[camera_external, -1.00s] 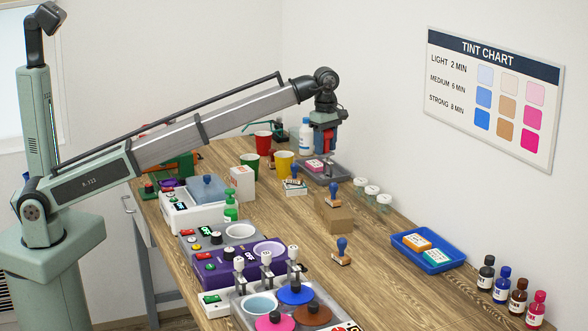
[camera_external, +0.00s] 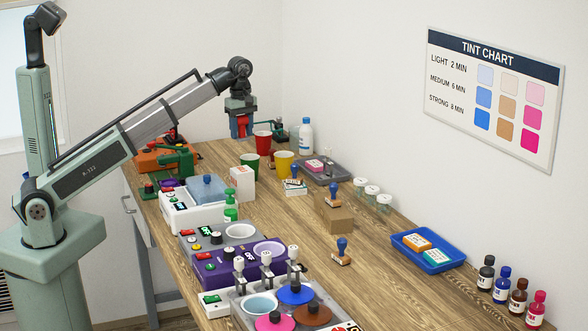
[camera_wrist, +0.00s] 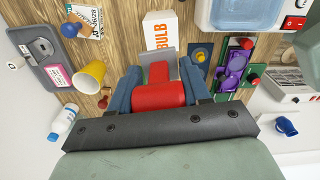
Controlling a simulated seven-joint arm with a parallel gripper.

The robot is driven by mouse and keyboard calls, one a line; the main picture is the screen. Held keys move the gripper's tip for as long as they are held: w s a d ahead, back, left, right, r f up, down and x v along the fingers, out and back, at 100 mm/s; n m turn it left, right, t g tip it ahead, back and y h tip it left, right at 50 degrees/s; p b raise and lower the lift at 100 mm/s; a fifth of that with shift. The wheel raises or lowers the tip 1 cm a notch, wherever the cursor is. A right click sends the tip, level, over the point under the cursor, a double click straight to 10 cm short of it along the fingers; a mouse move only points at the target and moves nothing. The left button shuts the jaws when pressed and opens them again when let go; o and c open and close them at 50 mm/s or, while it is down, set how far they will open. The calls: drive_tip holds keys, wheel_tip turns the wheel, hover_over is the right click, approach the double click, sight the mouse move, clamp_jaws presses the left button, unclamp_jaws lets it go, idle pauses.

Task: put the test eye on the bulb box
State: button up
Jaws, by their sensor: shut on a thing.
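My gripper (camera_external: 240,128) hangs over the far end of the bench, beyond the bulb box, and also shows in the wrist view (camera_wrist: 162,68). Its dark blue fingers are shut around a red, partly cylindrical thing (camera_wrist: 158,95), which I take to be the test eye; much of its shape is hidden. The red also shows between the fingers in the external view. The bulb box (camera_external: 242,185) is a small white carton standing apart from the gripper. In the wrist view the bulb box (camera_wrist: 160,20) shows orange BULB lettering, just beyond the fingertips.
A white bottle (camera_external: 306,135) and grey tray (camera_external: 336,177) stand farther right. Bare wood lies in front.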

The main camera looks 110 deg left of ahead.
sight(242, 169)
drive_tip(key=shift+s+d+m, duration=0.1)
drive_tip(key=shift+d+m, duration=0.05)
drive_tip(key=shift+m, duration=0.45)
drive_tip(key=shift+f, duration=4.95)
drive_tip(key=shift+f, duration=0.2)
drive_tip(key=o, duration=1.1)
drive_tip(key=shift+o, duration=0.2)
drive_tip(key=shift+r, duration=0.1)
drive_tip(key=shift+r, duration=3.85)
